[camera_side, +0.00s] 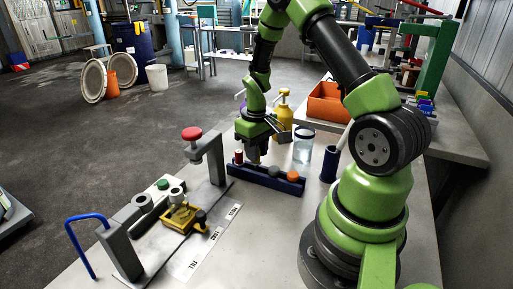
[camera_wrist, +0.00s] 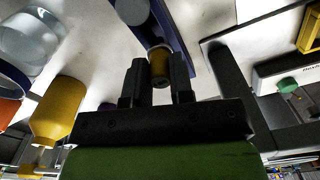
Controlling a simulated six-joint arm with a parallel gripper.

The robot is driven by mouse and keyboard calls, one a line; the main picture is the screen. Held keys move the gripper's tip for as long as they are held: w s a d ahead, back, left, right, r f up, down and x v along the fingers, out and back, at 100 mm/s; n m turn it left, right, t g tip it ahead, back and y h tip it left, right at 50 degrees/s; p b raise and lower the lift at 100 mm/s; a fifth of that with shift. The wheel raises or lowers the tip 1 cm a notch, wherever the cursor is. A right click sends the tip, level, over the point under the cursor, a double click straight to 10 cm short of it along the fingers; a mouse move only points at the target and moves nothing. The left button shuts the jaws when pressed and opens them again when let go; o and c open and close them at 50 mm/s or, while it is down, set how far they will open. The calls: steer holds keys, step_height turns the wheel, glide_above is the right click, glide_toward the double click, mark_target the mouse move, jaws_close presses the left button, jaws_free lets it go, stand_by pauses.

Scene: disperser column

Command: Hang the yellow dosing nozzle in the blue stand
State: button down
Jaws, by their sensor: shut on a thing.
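My gripper (camera_wrist: 158,75) is shut on a short yellow cylinder with a dark end, which looks like the yellow dosing nozzle (camera_wrist: 159,62). In the side view my gripper (camera_side: 256,148) points down over the left half of the long dark blue stand (camera_side: 250,177). The nozzle is small there and partly hidden by the fingers. The blue stand also shows in the wrist view (camera_wrist: 176,32), just beyond the nozzle. I cannot tell whether the nozzle touches the stand or is inside a slot.
The stand carries a red-brown piece (camera_side: 239,157), a green one (camera_side: 274,171) and an orange one (camera_side: 293,176). Behind are a yellow pump bottle (camera_side: 284,118) and a clear jar (camera_side: 303,148). A dark blue cup (camera_side: 329,165) is right. A grey press with red knob (camera_side: 193,134) stands left.

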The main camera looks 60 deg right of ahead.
steer(key=shift+f, duration=1)
stand_by(0.4)
steer(key=shift+c, duration=1.8)
jaws_free()
steer(key=shift+r, duration=0.1)
steer(key=shift+r, duration=3.4)
